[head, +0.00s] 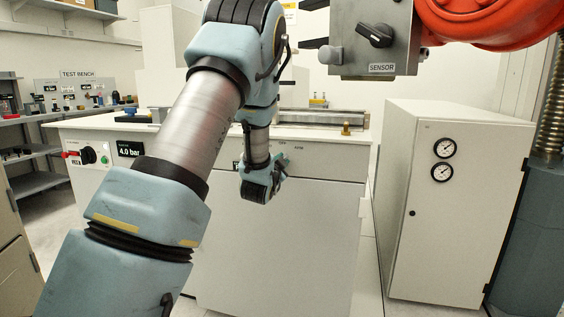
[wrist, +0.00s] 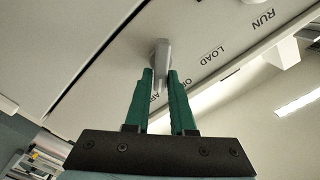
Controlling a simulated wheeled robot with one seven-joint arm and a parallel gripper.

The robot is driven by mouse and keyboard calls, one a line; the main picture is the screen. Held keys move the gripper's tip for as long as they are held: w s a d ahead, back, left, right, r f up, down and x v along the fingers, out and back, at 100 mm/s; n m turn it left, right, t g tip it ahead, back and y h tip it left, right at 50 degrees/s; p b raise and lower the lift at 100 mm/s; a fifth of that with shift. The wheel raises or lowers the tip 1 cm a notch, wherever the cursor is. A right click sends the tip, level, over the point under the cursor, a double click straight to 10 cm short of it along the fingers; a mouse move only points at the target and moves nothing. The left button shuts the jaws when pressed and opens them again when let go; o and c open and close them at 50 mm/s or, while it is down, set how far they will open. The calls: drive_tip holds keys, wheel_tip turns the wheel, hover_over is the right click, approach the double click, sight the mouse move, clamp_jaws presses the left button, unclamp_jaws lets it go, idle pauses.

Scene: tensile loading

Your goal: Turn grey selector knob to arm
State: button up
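The grey selector knob (wrist: 161,54) sits on a pale panel (wrist: 95,45) in the wrist view, its bar lying between the two green fingers. My gripper (wrist: 161,76) is closed in on the bar, with a fingertip against or very near each side. Printed words RUN, LOAD and others curve to the right of the knob and below it; the lowest are partly hidden by the fingers and bar. In the head view my gripper (head: 272,178) is at the upper front of the white cabinet (head: 275,240), and the knob is hidden there.
An orange arm (head: 490,20) carries a grey SENSOR box (head: 375,50) at upper right. A white cabinet with two gauges (head: 430,210) stands to the right. A 4.0 bar display (head: 130,149) and a red-handled valve (head: 72,155) are at left, near my arm.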

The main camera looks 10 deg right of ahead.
drive_tip(key=o, duration=0.4)
drive_tip(key=shift+s, duration=0.1)
drive_tip(key=b+v, duration=0.1)
drive_tip(key=v, duration=0.9)
drive_tip(key=shift+s+a+b, duration=0.15)
drive_tip(key=shift+s+b, duration=0.15)
drive_tip(key=shift+b, duration=0.05)
drive_tip(key=s+a+f+n+g+y, duration=0.4)
drive_tip(key=s+a+f+n+g, duration=0.1)
drive_tip(key=a, duration=0.4)
drive_tip(key=s+a+f+n+g+y, duration=0.4)
drive_tip(key=s+a+n, duration=0.1)
drive_tip(key=a, duration=0.3)
drive_tip(key=s+a+f+n+g, duration=0.1)
drive_tip(key=s+a+n+g, duration=0.3)
drive_tip(key=s, duration=0.6)
drive_tip(key=shift+g+y, duration=0.3)
drive_tip(key=shift+g, duration=0.3)
drive_tip(key=r+p, duration=0.5)
drive_tip(key=s+r+p, duration=0.1)
drive_tip(key=r+p, duration=0.4)
drive_tip(key=s+a+r+p, duration=0.1)
drive_tip(key=r+p, duration=0.4)
